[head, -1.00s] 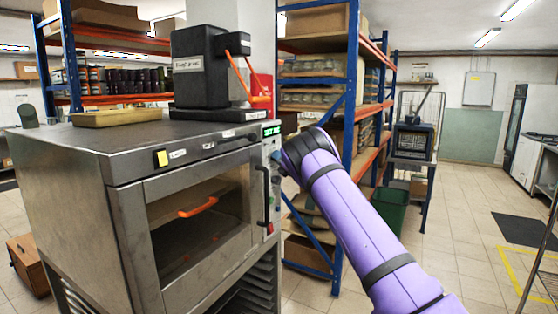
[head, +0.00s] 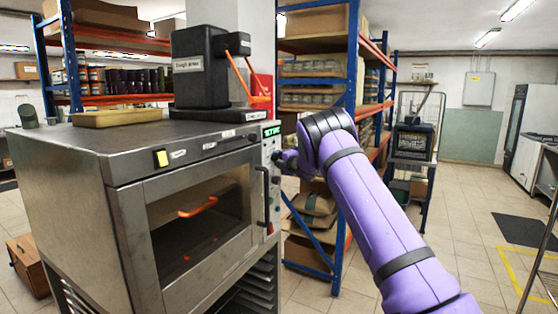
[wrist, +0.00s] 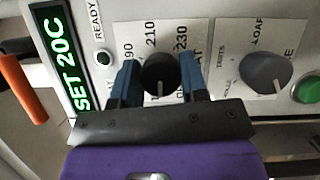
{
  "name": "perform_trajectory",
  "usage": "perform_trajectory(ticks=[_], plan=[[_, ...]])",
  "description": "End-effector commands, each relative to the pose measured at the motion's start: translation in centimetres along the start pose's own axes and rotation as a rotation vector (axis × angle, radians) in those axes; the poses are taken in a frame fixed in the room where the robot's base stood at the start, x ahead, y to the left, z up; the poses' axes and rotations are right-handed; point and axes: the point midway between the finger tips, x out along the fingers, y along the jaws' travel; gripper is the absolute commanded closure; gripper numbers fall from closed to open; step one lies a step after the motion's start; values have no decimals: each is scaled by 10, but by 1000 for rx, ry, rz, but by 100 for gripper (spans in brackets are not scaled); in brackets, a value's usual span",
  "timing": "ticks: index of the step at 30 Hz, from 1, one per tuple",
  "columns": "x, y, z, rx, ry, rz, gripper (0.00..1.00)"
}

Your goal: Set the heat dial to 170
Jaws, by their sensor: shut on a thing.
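The heat dial (wrist: 159,75) is a round black knob with a pale pointer line, seen in the wrist view. The line points towards the bottom of that picture, and the marks 210 and 230 show above the knob. My gripper (wrist: 159,66) has its blue fingers on both sides of the knob, shut on it. The green display (wrist: 68,60) at the left reads SET 20C. In the head view, my gripper (head: 281,158) is at the narrow control panel of the steel oven (head: 115,200). My wrist hides the dial there.
A second grey knob (wrist: 266,72) and a green button (wrist: 307,90) sit to the right of the dial. The oven door handle (head: 263,195) is close left of my gripper. A blue-and-orange shelf rack (head: 353,80) stands behind my arm. Floor at the right is open.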

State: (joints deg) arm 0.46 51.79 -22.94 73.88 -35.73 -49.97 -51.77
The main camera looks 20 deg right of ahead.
Motion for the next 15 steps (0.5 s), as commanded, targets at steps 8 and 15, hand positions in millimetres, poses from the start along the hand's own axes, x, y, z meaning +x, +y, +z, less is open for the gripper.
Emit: perform_trajectory(ticks=[8, 15], plan=[[-1, 0, 1, 236, 8, -111, 84], [0, 0, 1, 442, 16, -206, 84]])
